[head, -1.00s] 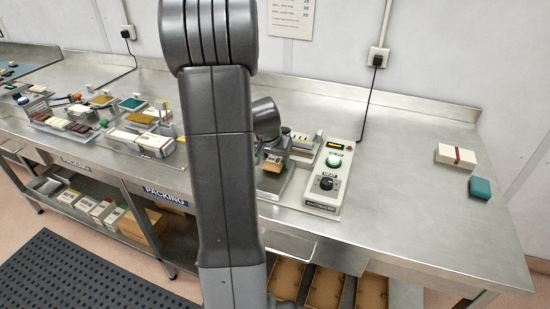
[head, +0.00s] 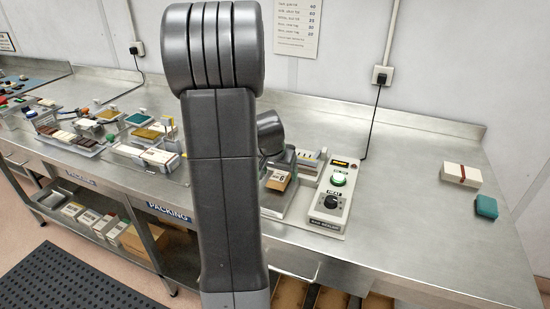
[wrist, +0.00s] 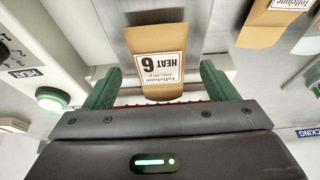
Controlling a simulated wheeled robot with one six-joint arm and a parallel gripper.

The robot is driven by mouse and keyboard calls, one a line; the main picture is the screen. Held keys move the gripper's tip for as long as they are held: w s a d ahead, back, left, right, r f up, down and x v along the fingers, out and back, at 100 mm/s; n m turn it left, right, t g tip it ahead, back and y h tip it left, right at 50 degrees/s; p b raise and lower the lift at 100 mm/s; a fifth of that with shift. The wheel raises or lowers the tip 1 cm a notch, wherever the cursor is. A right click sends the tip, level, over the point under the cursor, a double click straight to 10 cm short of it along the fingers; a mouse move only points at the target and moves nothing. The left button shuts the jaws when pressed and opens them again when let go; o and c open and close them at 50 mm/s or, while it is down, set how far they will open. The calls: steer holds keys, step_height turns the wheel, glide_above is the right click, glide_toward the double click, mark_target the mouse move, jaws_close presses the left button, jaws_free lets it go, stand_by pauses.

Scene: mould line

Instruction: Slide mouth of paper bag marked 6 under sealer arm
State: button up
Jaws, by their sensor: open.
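In the head view the bag (head: 279,180) shows beside the sealer's control box (head: 330,203), which has a green button and a HEAT knob. I cannot make out the sealer arm clearly.
A second labelled bag (wrist: 268,25) lies at upper right in the wrist view. The sealer's green button (wrist: 52,98) is at left. In the head view, a white box (head: 458,174) and teal block (head: 486,206) sit on the right; the bench between is clear.

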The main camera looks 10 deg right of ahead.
steer(key=v, duration=1.2)
steer(key=shift+b, duration=0.3)
steer(key=shift+s+f, duration=0.1)
steer(key=p+x, duration=0.1)
steer(key=x, duration=1.2)
steer(key=shift+f, duration=0.2)
